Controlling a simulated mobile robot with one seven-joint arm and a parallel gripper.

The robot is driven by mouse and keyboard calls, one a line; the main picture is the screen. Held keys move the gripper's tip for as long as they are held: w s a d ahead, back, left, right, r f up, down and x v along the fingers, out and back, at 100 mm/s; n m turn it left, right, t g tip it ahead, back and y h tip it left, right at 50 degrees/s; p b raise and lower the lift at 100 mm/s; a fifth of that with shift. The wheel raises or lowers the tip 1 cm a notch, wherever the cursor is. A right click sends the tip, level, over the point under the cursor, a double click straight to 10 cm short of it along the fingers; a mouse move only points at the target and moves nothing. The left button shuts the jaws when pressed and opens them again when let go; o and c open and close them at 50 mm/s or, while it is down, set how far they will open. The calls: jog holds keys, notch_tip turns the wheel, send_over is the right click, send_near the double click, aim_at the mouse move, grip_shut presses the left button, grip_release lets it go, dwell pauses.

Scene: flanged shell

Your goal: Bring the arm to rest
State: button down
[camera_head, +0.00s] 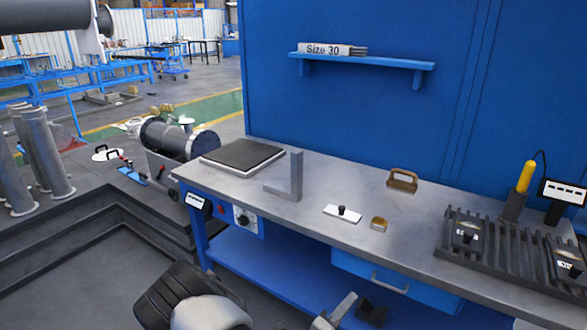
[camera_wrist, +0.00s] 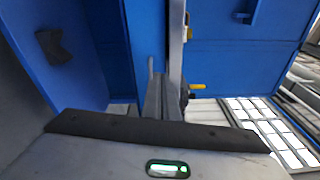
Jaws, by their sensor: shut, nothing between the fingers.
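My arm shows at the bottom edge of the head view, a dark and light-grey link in front of the workbench (camera_head: 330,225). My gripper (camera_wrist: 165,100) shows in the wrist view as narrow grey fingers beyond a dark bar. It is shut and empty. In the head view the arm's end is low, by the front of the bench, and partly cut off by the frame's bottom edge. The gripper is apart from the things on the bench top.
The bench bears a dark plate (camera_head: 242,154), a grey angle bracket (camera_head: 296,175), a brown-handled block (camera_head: 402,180), a white plate with a knob (camera_head: 342,214) and a slotted rack (camera_head: 500,250). A blue shelf (camera_head: 362,61) hangs behind. Grey cylinders (camera_head: 45,150) stand at left.

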jog(key=s+d+r+m+g+y, duration=0.3)
jog(key=s+r+m+g, duration=0.6)
jog(key=m, duration=0.7)
jog(key=s+d+r+m+g+y, duration=0.2)
jog(key=s+r+m+g, duration=0.4)
jog(key=r+m, duration=0.7)
jog(key=s+a+r+m+t+y, duration=0.7)
jog(key=r+m, duration=0.3)
jog(key=m, duration=0.4)
notch_tip(320, 180, up, 17)
jog(key=p, duration=1.6)
jog(key=shift+m, duration=0.3)
